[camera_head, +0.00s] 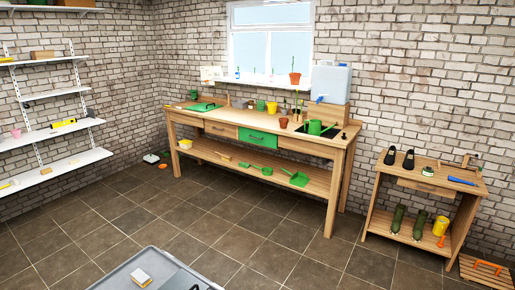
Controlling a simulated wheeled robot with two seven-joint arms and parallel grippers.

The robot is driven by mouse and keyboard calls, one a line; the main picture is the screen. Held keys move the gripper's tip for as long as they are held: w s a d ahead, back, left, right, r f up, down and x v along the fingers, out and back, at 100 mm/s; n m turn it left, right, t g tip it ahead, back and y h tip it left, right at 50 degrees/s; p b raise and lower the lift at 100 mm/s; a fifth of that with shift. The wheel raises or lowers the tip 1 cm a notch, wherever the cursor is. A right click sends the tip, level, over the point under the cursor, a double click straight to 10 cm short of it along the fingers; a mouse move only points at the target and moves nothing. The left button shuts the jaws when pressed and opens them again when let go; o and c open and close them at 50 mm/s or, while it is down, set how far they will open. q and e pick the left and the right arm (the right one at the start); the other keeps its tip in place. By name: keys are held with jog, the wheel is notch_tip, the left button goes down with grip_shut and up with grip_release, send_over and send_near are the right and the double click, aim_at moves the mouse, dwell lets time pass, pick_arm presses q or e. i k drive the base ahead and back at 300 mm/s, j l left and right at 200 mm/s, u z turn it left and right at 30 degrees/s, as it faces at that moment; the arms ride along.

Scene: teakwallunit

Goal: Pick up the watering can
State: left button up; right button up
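A green watering can (315,127) stands on the long wooden workbench (222,117) below the window, toward the bench's right end. It is small in this view, and its spout seems to point right. Neither of my grippers shows in the head view. The can is some way off, across the tiled floor.
Terracotta pots (283,122) and a blue-white water container (330,82) are near the can. A low wooden table (425,185) stands at right. A grey tray-like top (110,282) fills the bottom edge. The tiled floor (205,225) before the bench is clear.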

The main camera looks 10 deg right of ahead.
aim_at(314, 124)
jog(key=i+l+z, duration=0.35)
jog(key=i, duration=0.15)
jog(key=i+l+z, duration=0.3)
jog(key=i, duration=0.25)
jog(key=i+z, duration=0.35)
jog(key=i, duration=1.9)
